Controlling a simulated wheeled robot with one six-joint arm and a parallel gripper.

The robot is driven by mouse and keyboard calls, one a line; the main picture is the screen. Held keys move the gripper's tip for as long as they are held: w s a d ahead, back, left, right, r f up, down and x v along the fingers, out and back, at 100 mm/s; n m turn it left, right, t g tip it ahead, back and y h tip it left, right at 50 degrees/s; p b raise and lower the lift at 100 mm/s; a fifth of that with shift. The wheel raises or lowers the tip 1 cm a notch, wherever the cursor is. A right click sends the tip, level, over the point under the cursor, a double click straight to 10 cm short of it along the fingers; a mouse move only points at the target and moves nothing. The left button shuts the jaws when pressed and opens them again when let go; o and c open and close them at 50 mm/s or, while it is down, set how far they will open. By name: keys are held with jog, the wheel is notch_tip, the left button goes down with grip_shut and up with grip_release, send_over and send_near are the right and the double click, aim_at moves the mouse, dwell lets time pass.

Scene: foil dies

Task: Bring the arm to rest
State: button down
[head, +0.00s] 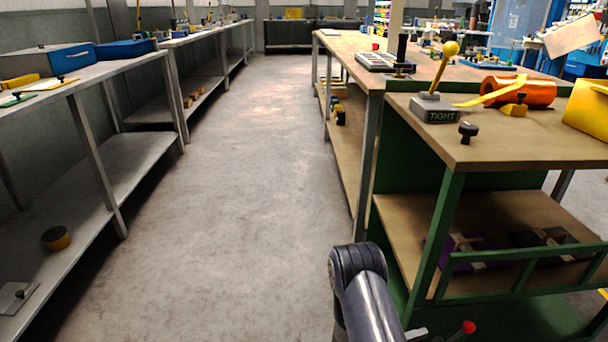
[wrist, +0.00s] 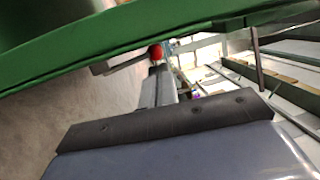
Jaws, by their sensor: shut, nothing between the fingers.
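My dark arm (head: 362,290) is folded low at the bottom of the head view, beside the near left leg of the green-framed bench (head: 455,215). My gripper (wrist: 165,120) fills the lower part of the wrist view as a dark edge on a grey-blue body. It is shut and holds nothing. The bench's green frame (wrist: 150,35) crosses the top of the wrist view close by. I cannot tell whether it touches my arm.
A small red knob (head: 468,327) shows near my arm, and also in the wrist view (wrist: 155,51). A lever with a yellow ball (head: 450,48), an orange roll (head: 518,90) and a black knob (head: 467,131) are on the bench top. The aisle floor (head: 235,190) is clear. Grey shelves (head: 130,180) line the left.

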jog(key=shift+s+a+f+h, duration=0.15)
jog(key=shift+a+f, duration=0.1)
jog(key=shift+a, duration=0.3)
jog(key=shift+a+f+h, duration=0.15)
jog(key=shift+a+f, duration=0.05)
jog(key=shift+a, duration=0.3)
jog(key=shift+d, duration=0.1)
